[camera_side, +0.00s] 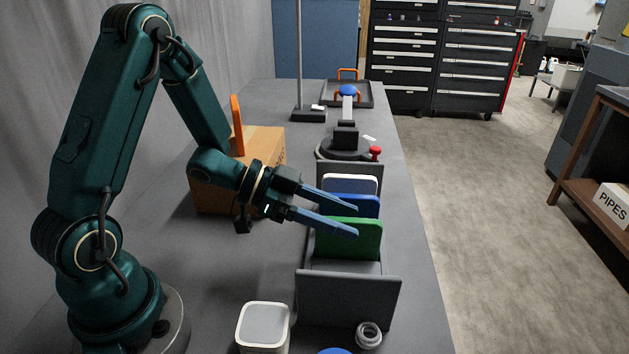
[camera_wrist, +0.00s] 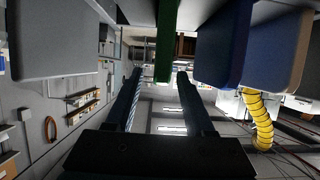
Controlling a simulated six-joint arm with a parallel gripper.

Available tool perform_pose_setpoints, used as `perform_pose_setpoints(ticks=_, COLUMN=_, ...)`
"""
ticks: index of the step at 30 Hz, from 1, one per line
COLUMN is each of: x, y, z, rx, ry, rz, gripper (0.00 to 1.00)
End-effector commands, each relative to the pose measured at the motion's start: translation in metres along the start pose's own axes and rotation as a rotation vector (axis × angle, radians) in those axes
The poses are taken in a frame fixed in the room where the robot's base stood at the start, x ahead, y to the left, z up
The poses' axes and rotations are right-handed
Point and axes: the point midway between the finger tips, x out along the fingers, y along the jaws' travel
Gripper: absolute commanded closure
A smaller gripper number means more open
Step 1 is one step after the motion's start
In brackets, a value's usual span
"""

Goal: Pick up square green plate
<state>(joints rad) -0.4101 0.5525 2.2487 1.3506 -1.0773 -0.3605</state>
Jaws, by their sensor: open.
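The square green plate (camera_side: 350,246) stands upright on edge in a grey rack. In the wrist view the green plate (camera_wrist: 166,40) appears edge-on, between my two fingers and closer to the right one. My gripper (camera_side: 357,221) is open, with one finger in front of the green plate's near face and the other on its far side, towards the blue plate. The gripper also shows in the wrist view (camera_wrist: 159,73). I cannot tell whether either finger touches a plate.
A blue plate (camera_side: 368,204) and a white plate (camera_side: 350,183) stand behind the green one. The rack's near end wall (camera_side: 348,301) is in front. A cardboard box (camera_side: 265,146) is behind my wrist. A white container (camera_side: 262,327) and a coiled ring (camera_side: 368,335) lie nearby.

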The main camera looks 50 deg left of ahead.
Motion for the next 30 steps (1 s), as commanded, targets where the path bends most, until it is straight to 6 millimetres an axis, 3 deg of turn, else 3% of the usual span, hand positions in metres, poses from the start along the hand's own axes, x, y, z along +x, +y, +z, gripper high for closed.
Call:
perform_pose_setpoints(ticks=10, x=0.040, y=0.001, z=0.000, rx=0.002, ry=-0.001, rz=0.005, gripper=0.46)
perform_pose_setpoints(ticks=20, x=0.047, y=0.000, z=0.000, rx=0.001, ry=-0.001, rz=0.001, gripper=0.46)
perform_pose_setpoints(ticks=21, x=0.047, y=0.000, z=0.000, rx=0.001, ry=-0.001, rz=0.001, gripper=0.50)
perform_pose_setpoints(ticks=25, x=0.047, y=0.000, z=0.000, rx=0.001, ry=-0.001, rz=0.001, gripper=1.00)
perform_pose_setpoints(ticks=30, x=0.047, y=0.000, z=-0.001, rx=0.001, ry=0.001, rz=0.001, gripper=1.00)
